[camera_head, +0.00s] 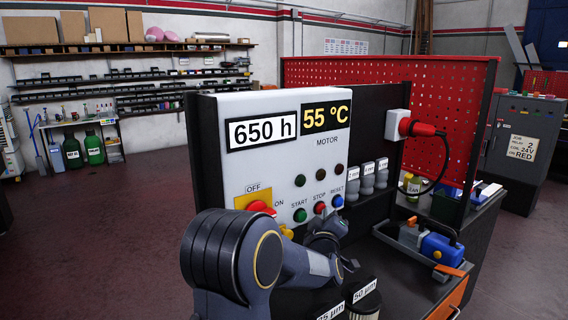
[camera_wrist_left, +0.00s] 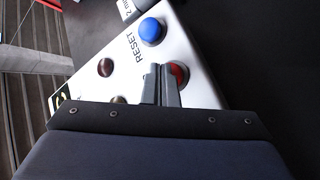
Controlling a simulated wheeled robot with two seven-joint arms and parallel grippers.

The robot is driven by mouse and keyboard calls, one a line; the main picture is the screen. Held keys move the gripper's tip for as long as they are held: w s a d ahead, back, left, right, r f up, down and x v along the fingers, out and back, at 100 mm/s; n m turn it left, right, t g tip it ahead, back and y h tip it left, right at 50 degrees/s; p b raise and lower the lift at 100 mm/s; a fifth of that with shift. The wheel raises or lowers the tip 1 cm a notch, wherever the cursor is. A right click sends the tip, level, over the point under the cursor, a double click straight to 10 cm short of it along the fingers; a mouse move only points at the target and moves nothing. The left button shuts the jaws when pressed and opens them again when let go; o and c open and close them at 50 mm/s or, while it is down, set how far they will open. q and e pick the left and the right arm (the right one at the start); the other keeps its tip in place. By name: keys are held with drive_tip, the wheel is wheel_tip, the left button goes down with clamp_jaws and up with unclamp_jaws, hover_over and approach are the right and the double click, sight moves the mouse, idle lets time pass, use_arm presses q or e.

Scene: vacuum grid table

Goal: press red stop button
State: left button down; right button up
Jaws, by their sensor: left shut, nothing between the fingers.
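The red stop button (camera_head: 320,208) sits on the front of a white control panel (camera_head: 240,160), between the green start button (camera_head: 300,215) and the blue reset button (camera_head: 337,201). In the left wrist view the red button (camera_wrist_left: 181,73) is partly hidden behind my gripper's fingers. My left gripper (camera_wrist_left: 161,72) is shut and empty, its tips at the red button; I cannot tell whether they touch it. The blue reset button (camera_wrist_left: 151,30) is just beside it. In the head view my wrist is just below the buttons and hides the fingers. My right gripper is not in view.
A red rotary switch (camera_head: 261,207) on a yellow plate is left of the buttons. Labelled filters (camera_head: 364,297) stand below, close to my arm. Small bottles (camera_head: 367,178), a red plug (camera_head: 408,127) with its cable and a blue tool (camera_head: 440,248) are to the right.

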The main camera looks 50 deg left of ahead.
use_arm(q)
drive_tip(key=d, duration=0.6)
drive_tip(key=shift+s, duration=0.25)
idle(0.9)
